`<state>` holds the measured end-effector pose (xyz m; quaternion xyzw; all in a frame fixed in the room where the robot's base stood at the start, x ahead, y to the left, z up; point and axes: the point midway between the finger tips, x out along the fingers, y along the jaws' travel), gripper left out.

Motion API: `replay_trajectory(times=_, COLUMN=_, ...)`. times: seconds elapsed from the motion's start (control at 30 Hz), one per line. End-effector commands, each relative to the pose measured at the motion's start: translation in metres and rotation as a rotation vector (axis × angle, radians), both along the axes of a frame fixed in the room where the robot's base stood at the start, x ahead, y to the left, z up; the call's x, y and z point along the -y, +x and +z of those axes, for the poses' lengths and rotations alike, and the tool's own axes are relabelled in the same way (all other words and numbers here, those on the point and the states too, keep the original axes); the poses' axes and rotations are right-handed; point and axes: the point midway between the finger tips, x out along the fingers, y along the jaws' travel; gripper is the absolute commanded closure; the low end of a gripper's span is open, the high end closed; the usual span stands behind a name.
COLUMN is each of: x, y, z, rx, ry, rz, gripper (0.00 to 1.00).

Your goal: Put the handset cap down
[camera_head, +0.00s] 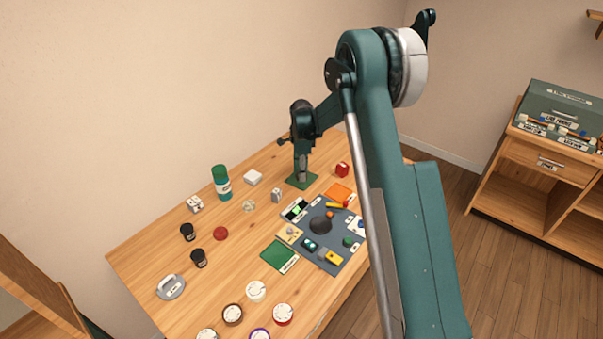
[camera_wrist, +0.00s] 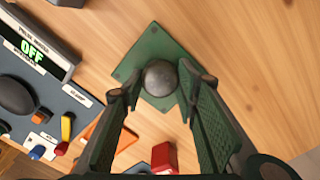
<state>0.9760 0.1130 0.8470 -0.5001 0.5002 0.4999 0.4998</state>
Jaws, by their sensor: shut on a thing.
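My gripper (camera_head: 302,172) reaches down over a green square plate (camera_head: 294,183) at the back of the table in the head view. In the wrist view my gripper (camera_wrist: 160,84) has its two fingers on either side of a grey, domed round piece (camera_wrist: 160,77), which I take for the handset cap. The jaws are shut on it. The piece is over the green plate (camera_wrist: 150,45), near its middle. Whether its underside touches the plate is hidden. In the head view a small grey part shows between the fingers and the plate.
A dark board (camera_head: 316,260) with knobs and switches lies just in front; its display (camera_wrist: 33,48) reads OFF. A red block (camera_head: 342,170) and an orange square (camera_head: 340,192) are close by on the right. A green-capped bottle (camera_head: 221,183) and several caps stand left.

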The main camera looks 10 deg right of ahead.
Motion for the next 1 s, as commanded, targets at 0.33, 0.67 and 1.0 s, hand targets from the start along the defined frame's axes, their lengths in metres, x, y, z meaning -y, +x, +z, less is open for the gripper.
replay_trajectory(times=0.33, x=0.0, y=0.0, z=-0.0036, rx=0.0, ry=0.0, rz=0.0, gripper=0.78)
replay_trajectory(times=0.67, x=0.0, y=0.0, z=-0.0026, rx=0.0, ry=0.0, rz=0.0, gripper=0.54)
replay_trajectory(times=1.0, x=-0.0001, y=0.0, z=0.0046, rx=0.0, ry=0.0, rz=0.0, gripper=0.54)
